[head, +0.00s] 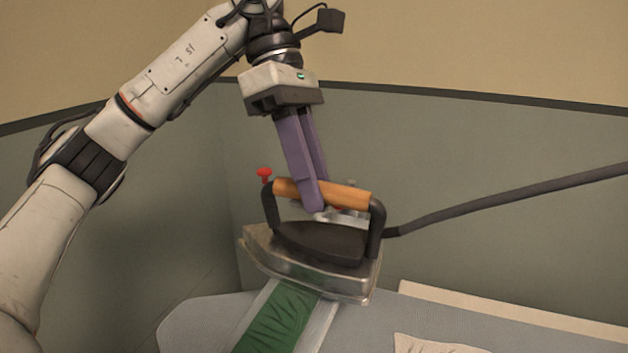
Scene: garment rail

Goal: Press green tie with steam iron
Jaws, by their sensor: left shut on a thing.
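The steam iron (318,265) has a metal soleplate, a dark body and an orange-brown handle (348,195). My left gripper (316,203), with purple fingers, is shut on this handle from above. The iron is over the far end of the green tie (274,323), slightly tilted; I cannot tell whether its soleplate touches the tie. The tie lies on the grey ironing board (190,325) with pale strips along both its sides. The iron hides the tie's far end, and the frame's bottom edge cuts off the near part. My right gripper is not in view.
A dark hose (500,197) runs from the iron's back to the right edge. A cream cloth (435,344) lies on the board at the lower right. A pale ledge (500,317) runs behind the board. Grey-green walls (480,150) stand behind.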

